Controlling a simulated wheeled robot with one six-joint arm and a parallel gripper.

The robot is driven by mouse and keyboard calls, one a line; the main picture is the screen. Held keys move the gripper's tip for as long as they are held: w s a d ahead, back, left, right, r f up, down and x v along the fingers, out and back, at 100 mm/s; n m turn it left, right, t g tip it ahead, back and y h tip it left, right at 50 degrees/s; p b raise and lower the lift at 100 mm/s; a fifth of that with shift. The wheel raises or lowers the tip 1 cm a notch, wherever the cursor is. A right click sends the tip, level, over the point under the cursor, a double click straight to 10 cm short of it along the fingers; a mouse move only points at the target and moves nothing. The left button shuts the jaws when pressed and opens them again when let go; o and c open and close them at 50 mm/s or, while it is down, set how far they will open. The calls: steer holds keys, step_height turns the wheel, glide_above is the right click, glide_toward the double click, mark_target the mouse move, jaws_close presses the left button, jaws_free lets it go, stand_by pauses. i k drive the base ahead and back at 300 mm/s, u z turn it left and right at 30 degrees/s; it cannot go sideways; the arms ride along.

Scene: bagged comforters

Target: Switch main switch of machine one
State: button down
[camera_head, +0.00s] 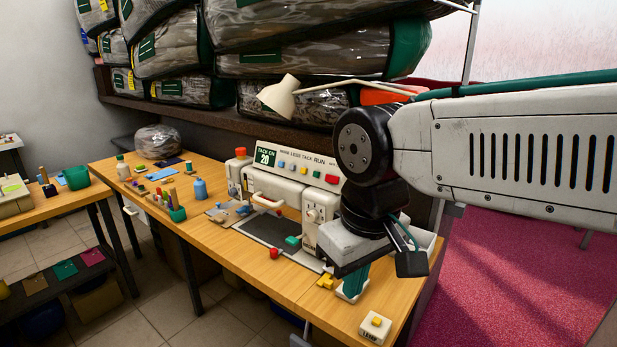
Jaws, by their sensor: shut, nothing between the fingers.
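The white machine (272,188) stands on the wooden table and has a panel (290,163) reading "TACK ON 20" above a row of small coloured buttons. A red button (332,179) sits at the panel's right end, and a red-topped white block (240,160) is at the left. I cannot tell which control is the main switch. My gripper (354,283) points down at the table's right front, right of the machine. My arm hides the machine's right end.
A white box with a yellow button (375,326) is at the table's front corner. A red ball (274,253) and yellow pieces (326,281) lie near the front edge. A lamp (280,95) leans over the machine. Bagged comforters (300,65) fill the shelf behind.

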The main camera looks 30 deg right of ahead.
mark_target(330, 179)
steer(key=u, duration=1.5)
steer(key=i, duration=1.95)
steer(key=z, duration=3.95)
steer(key=i, duration=0.5)
steer(key=u, duration=0.1)
